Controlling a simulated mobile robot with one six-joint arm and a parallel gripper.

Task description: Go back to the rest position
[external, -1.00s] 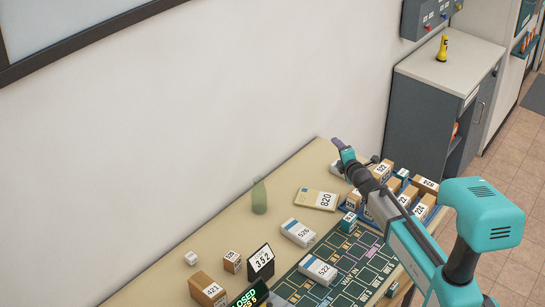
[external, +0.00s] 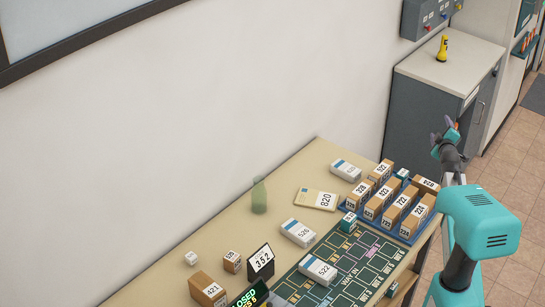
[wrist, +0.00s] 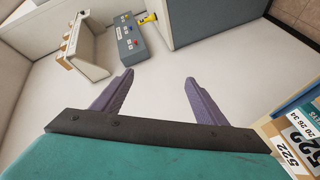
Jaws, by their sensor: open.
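My gripper (external: 446,127) is raised in the external view, beyond the right end of the table and in front of the grey cabinet. In the wrist view its two purple fingers (wrist: 151,95) stand wide apart with nothing between them. My teal and grey arm rises from the lower right of the external view. The gripper is apart from the table and the boxes.
The table (external: 322,153) holds a blue tray (external: 405,240) of numbered boxes, white boxes such as 526 (external: 298,232), a dark mat (external: 345,262) and a green bottle (external: 259,196). A grey cabinet (external: 425,110) with a yellow torch (external: 442,47) stands behind. The right floor (external: 510,170) is clear.

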